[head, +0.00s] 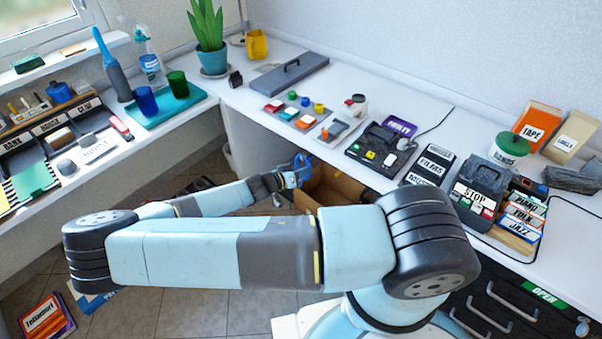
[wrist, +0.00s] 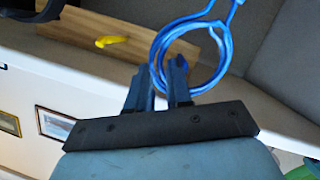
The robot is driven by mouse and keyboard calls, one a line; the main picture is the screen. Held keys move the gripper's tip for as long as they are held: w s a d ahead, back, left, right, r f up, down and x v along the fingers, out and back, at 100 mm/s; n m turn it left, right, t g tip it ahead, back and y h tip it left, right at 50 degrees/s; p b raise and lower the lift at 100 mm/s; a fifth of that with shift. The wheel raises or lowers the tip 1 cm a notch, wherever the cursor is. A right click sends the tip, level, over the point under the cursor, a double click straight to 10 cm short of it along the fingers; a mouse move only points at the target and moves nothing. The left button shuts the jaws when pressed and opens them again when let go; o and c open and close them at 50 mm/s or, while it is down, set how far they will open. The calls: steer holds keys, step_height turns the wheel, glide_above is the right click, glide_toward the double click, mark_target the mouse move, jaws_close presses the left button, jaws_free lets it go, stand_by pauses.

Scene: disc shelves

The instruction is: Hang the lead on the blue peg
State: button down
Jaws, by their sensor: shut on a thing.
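The blue lead, a coil of several loops, shows in the wrist view (wrist: 226,52). My gripper (wrist: 164,68) is shut on the coil's near left side, and the loops stick out beyond the fingertips to the right. In the head view, my gripper (head: 289,178) is at the far end of my outstretched arm, beyond the counter's front edge, with the blue lead (head: 303,164) small at its tip. A yellow peg (wrist: 112,41) sticks out from a wooden board (wrist: 145,38) left of the coil in the wrist view. I cannot make out a blue peg in either view.
An open brown box (head: 345,187) lies below the counter, close to my gripper. The white counter (head: 400,95) above carries trays, a grey case (head: 290,74) and a black device (head: 378,147). Framed pictures (wrist: 54,123) show at the wrist view's left.

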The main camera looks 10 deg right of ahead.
steer(key=shift+w+d+f, duration=0.1)
steer(key=shift+w+d, duration=0.45)
steer(key=shift+d, duration=0.25)
steer(key=shift+w+d+r, duration=0.1)
steer(key=shift+w+d, duration=0.4)
steer(key=shift+d, duration=0.25)
steer(key=shift+w+d+f, duration=0.1)
steer(key=shift+w+d, duration=0.45)
steer(key=shift+d, duration=0.25)
steer(key=shift+w+d, duration=0.1)
